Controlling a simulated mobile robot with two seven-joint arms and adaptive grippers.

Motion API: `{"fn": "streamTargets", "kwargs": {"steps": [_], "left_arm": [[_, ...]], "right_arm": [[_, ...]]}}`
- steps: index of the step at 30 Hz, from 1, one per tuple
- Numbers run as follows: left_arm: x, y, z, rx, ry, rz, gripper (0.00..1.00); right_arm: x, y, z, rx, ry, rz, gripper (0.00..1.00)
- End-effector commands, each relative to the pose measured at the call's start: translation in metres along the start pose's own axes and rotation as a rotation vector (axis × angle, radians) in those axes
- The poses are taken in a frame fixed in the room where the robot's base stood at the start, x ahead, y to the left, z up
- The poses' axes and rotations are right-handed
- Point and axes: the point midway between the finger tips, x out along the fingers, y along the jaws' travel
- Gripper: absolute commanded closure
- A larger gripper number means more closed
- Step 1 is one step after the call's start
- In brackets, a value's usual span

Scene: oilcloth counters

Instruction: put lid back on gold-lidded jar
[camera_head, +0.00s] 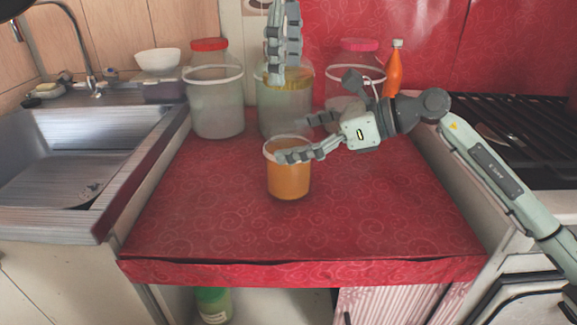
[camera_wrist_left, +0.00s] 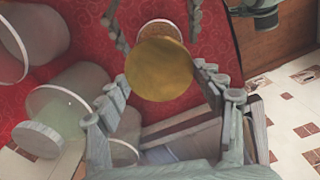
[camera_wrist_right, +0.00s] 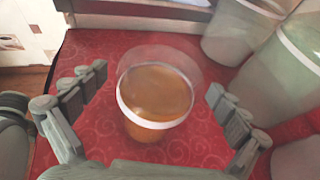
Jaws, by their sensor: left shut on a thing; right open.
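The gold lid (camera_head: 297,83) is a flat round disc held in my left gripper (camera_head: 284,70), above and behind the open jar in the head view. In the left wrist view the lid (camera_wrist_left: 160,69) sits between the fingers. The jar (camera_head: 288,178) has orange contents and a pale rim, and stands upright and uncovered on the red counter. My right gripper (camera_head: 298,138) is open at the jar's rim, one finger in front of it. In the right wrist view the jar (camera_wrist_right: 155,118) lies between the spread fingers; I cannot tell whether they touch it.
Behind stand a red-lidded jar (camera_head: 215,110), a large middle jar (camera_head: 270,118) partly hidden by the lid, and a pink-lidded jar (camera_head: 345,90). An orange bottle (camera_head: 394,72) is at the back right. A sink (camera_head: 75,160) is left, a stove (camera_head: 520,130) right. The front counter is clear.

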Motion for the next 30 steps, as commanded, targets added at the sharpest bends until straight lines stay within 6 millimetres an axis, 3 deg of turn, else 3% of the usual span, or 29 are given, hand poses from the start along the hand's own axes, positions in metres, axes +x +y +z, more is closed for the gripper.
{"fn": "streamTargets", "kwargs": {"steps": [13,30], "left_arm": [[-0.0001,0.0000,0.0001,0.000,0.000,0.000,0.45],[-0.0001,0.0000,0.0000,0.000,0.000,0.000,0.45]], "right_arm": [[0.0093,-0.0002,0.0000,0.000,0.000,-0.001,0.01],[0.0090,-0.0001,-0.0002,0.000,0.001,0.000,0.72]]}}
